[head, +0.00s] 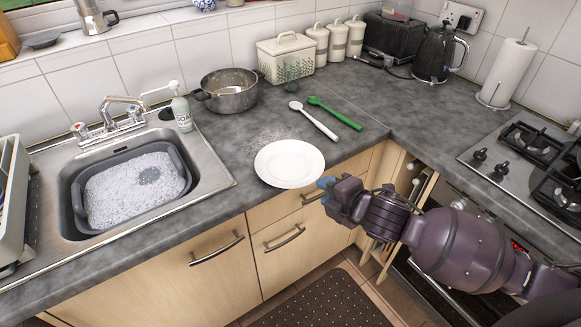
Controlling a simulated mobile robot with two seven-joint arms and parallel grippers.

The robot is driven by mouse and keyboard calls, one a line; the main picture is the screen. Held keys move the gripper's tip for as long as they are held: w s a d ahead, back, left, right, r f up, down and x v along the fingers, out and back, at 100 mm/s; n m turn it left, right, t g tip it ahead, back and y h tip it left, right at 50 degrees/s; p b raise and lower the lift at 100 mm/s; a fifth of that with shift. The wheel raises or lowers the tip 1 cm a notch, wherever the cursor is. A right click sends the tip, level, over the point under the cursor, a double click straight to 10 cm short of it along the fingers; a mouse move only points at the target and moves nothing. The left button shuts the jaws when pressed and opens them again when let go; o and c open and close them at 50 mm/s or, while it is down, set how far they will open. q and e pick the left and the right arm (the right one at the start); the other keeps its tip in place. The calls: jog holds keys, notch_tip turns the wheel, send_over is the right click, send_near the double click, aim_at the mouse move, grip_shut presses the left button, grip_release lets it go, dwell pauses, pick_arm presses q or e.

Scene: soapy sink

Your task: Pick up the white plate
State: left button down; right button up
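The white plate (289,163) lies flat on the grey counter, near its front edge and right of the sink. My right gripper (327,186) comes in from the lower right, in front of the counter edge. Its blue fingertip shows close to the plate's right front rim; I cannot tell if it touches. The hand hides the rest of the fingers, so whether it is open or shut is unclear. My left gripper is not in view.
A white spoon (316,121) and a green spoon (336,114) lie behind the plate. A metal pot (228,91) stands behind left. The sink holds a grey basin (80,203) of suds. A gas hob (502,168) is at right. Counter between spoons and hob is clear.

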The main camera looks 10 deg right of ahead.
aim_at(305, 183)
jog(key=shift+m+h, duration=0.3)
jog(key=shift+s+d+f+b+x, duration=0.1)
jog(key=shift+f+x, duration=0.1)
jog(key=shift+x, duration=1.6)
jog(key=shift+s+d+f+b+x, duration=0.1)
jog(key=shift+f+b+x, duration=0.1)
jog(key=shift+x, duration=1.65)
jog(key=shift+d+f+b+x, duration=0.1)
jog(key=shift+f+x, duration=0.05)
jog(key=shift+x, duration=1.65)
grip_shut()
